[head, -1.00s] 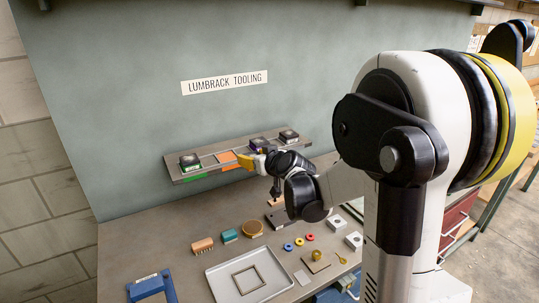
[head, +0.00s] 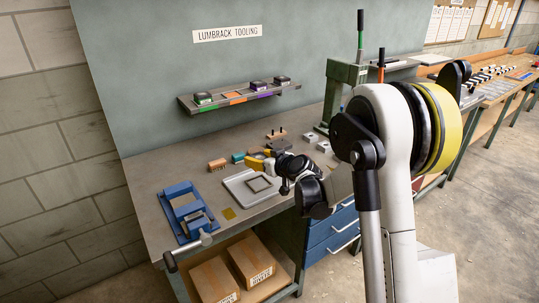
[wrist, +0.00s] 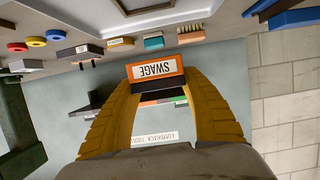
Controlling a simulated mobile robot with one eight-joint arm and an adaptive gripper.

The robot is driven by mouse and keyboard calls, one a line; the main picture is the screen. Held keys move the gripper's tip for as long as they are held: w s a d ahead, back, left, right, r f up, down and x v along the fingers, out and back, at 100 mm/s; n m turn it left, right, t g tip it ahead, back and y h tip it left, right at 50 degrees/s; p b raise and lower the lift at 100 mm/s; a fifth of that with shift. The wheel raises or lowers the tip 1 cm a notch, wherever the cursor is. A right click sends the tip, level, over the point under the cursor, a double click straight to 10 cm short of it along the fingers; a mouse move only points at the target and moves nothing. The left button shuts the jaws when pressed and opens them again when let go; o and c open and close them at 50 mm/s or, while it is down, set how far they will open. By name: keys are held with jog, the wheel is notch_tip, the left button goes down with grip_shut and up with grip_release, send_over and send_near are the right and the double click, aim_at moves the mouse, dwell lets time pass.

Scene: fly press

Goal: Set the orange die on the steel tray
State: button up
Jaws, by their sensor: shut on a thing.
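The orange die, a block with a white label reading SWAGE, sits between my yellow fingers (wrist: 157,82) in the wrist view (wrist: 155,67). My gripper (head: 258,160) is shut on it, in the air over the bench by the back of the tray in the head view. The die itself is hard to make out there. The steel tray (head: 239,190) lies on the bench with a dark square outline on it. Part of the tray shows at the top of the wrist view (wrist: 195,12). My arm hides its right side in the head view.
The wall shelf (head: 219,103) holds several dark dies and a bare orange-marked place (head: 232,95). A blue fixture (head: 187,211) stands left of the tray. A brown brush (head: 217,164) and a teal block (head: 238,158) lie behind it. A green press (head: 343,88) stands at the back right.

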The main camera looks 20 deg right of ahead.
aim_at(259, 185)
jog(key=shift+s+f, duration=0.15)
jog(key=shift+f, duration=0.15)
jog(key=shift+f+b, duration=0.55)
jog(key=shift+f, duration=0.2)
jog(key=shift+f+b, duration=1.8)
jog(key=shift+f, duration=0.8)
jog(key=shift+f+b, duration=0.45)
jog(key=shift+b, duration=0.55)
dwell(0.5)
jog(key=o, duration=1.5)
jog(key=shift+c, duration=0.2)
